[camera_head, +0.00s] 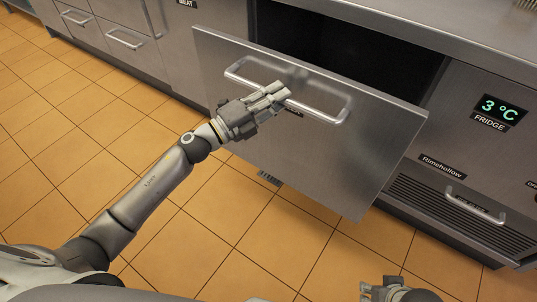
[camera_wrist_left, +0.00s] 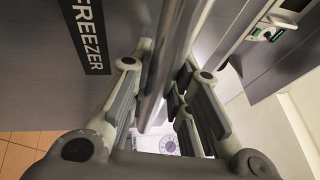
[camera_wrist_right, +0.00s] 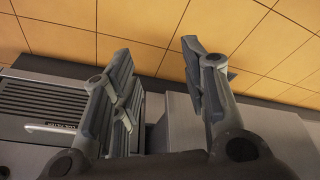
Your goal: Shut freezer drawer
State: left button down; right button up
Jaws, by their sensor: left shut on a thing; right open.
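The freezer drawer (camera_head: 345,150) is pulled out from the steel counter, with a dark opening (camera_head: 350,45) behind its front panel. Its long bar handle (camera_head: 335,108) runs across the upper part of the panel. My left gripper (camera_head: 272,98) is at the handle's middle and shut on it. In the left wrist view the handle bar (camera_wrist_left: 160,60) passes between the fingers, beside a label reading FREEZER (camera_wrist_left: 85,35). My right gripper (camera_head: 390,292) is low at the bottom edge of the head view, apart from the drawer. In the right wrist view its fingers (camera_wrist_right: 160,85) are spread and empty.
A fridge panel with a 3 °C display (camera_head: 500,108) and a slatted grill (camera_head: 460,212) with a small handle (camera_head: 475,205) are to the right of the drawer. More closed drawers (camera_head: 125,38) are at the upper left. The orange tiled floor (camera_head: 80,130) is clear.

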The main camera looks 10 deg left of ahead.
aim_at(287, 86)
pick_arm(q)
jog(key=w, duration=0.2)
jog(key=w+d, duration=0.1)
jog(key=shift+w+d, duration=0.15)
jog(key=shift+w, duration=0.2)
pick_arm(e)
jog(key=shift+r, duration=0.55)
jog(key=shift+f, duration=0.1)
pick_arm(q)
jog(key=shift+w+d, duration=0.15)
jog(key=shift+w, duration=0.35)
jog(key=shift+w+d+b, duration=0.35)
jog(key=shift+w+b, duration=0.1)
jog(key=shift+w, duration=0.45)
jog(key=shift+w+d, duration=0.15)
jog(key=shift+w, duration=0.35)
pick_arm(e)
jog(key=v, duration=0.3)
jog(key=shift+s+d, duration=0.15)
